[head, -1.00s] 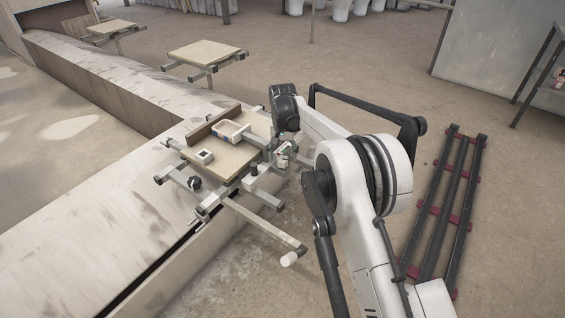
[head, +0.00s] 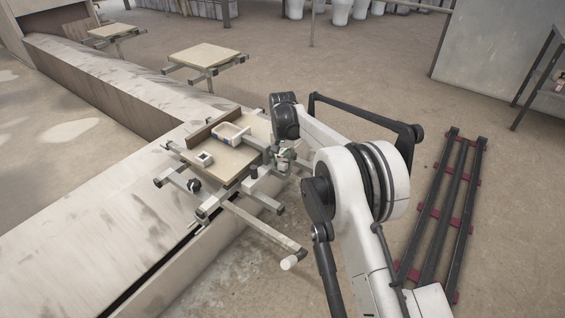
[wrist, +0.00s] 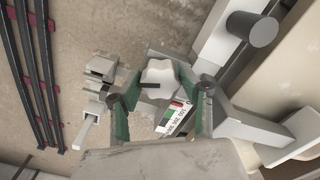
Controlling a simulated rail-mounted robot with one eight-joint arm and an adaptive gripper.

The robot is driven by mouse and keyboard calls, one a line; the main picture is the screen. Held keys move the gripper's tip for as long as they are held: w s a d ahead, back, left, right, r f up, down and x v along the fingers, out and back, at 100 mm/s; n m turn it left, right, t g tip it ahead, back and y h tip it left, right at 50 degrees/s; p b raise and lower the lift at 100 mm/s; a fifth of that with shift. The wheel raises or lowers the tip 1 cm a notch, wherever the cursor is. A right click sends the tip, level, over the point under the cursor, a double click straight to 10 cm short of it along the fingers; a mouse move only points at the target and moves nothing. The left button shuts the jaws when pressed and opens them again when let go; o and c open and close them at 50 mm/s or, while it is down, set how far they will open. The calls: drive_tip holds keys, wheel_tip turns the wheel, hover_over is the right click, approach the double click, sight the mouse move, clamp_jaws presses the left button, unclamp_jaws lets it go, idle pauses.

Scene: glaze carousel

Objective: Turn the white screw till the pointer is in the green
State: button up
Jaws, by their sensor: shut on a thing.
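The white screw (wrist: 160,78) is a lobed knob in the wrist view, with a dark bar across its left side. My gripper (wrist: 162,86) has its green fingers on either side of the knob and is shut on it. A small scale plate (wrist: 175,117) with red, green and white bands and printed marks lies just below the knob, partly covered by the gripper. I cannot make out for certain where the pointer stands. In the head view my gripper (head: 284,160) is at the right edge of the board; the screw is too small to tell there.
A dark post (wrist: 252,28) rises near the gripper in the wrist view. A rail rack (head: 444,210) lies on the floor to the right.

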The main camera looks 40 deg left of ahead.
sight(282, 161)
drive_tip(key=m+p, duration=0.1)
drive_tip(key=m, duration=0.3)
drive_tip(key=shift+m, duration=2.3)
drive_tip(key=o, duration=1.1)
drive_tip(key=shift+o, duration=0.2)
wheel_tip(282, 161, up, 12)
